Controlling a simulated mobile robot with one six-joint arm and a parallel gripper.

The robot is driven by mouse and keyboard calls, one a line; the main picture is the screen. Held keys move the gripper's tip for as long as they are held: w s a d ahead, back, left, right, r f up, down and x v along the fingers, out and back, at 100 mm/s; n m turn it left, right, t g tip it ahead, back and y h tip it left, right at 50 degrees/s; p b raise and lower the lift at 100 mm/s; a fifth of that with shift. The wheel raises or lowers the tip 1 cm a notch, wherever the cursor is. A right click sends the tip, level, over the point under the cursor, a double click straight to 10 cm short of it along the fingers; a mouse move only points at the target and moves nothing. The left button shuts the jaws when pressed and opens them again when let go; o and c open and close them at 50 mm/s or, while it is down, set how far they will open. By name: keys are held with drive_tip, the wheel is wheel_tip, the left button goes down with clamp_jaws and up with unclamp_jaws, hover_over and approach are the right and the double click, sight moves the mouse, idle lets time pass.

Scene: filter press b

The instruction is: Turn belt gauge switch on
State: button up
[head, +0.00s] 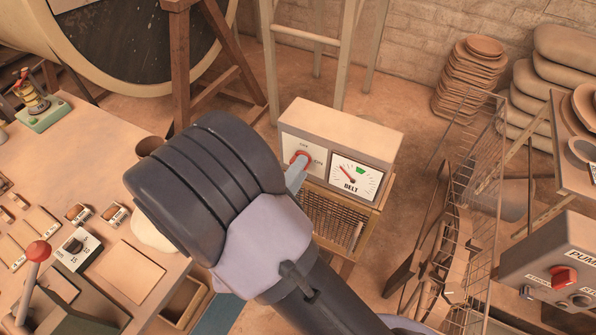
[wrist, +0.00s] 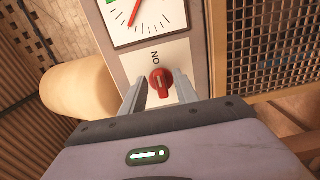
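The belt gauge box (head: 340,125) is a beige cabinet with a white dial marked BELT (head: 353,180) on its front. The dial (wrist: 145,18) also shows in the wrist view, with a red needle and part of a green zone. The red rotary switch (wrist: 161,79) sits on a white plate beside the dial, with the word ON printed near it. In the head view the switch (head: 300,158) is partly covered by my gripper (head: 296,172). In the wrist view my gripper (wrist: 162,90) is open, with one finger on each side of the switch and small gaps between.
A mesh panel (head: 333,218) is below the gauge box. A workbench (head: 105,135) with a red-knobbed lever (head: 38,251) and small dial is at left. A wire rack (head: 465,170) and a pump box (head: 560,262) with a red knob are at right.

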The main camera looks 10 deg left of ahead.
drive_tip(key=p+v, duration=0.3)
drive_tip(key=v, duration=1.4)
drive_tip(key=shift+s+p, duration=0.2)
drive_tip(key=shift+p, duration=0.1)
drive_tip(key=shift+a, duration=0.1)
drive_tip(key=d+r+m+g+h, duration=0.1)
drive_tip(key=d+r+m+g, duration=0.25)
drive_tip(key=d+g, duration=0.3)
drive_tip(key=d+r+m+g, duration=0.2)
drive_tip(key=d+m+g, duration=0.25)
drive_tip(key=d, duration=0.35)
drive_tip(key=d+r+m+g+h, duration=0.1)
drive_tip(key=d+r+m+g, duration=0.1)
drive_tip(key=d+m+g, duration=0.35)
wheel_tip(320, 180, up, 10)
drive_tip(key=d+m+t+y, duration=0.2)
drive_tip(key=m+t+y, duration=0.3)
drive_tip(key=y, duration=0.4)
drive_tip(key=shift+d+y, duration=0.4)
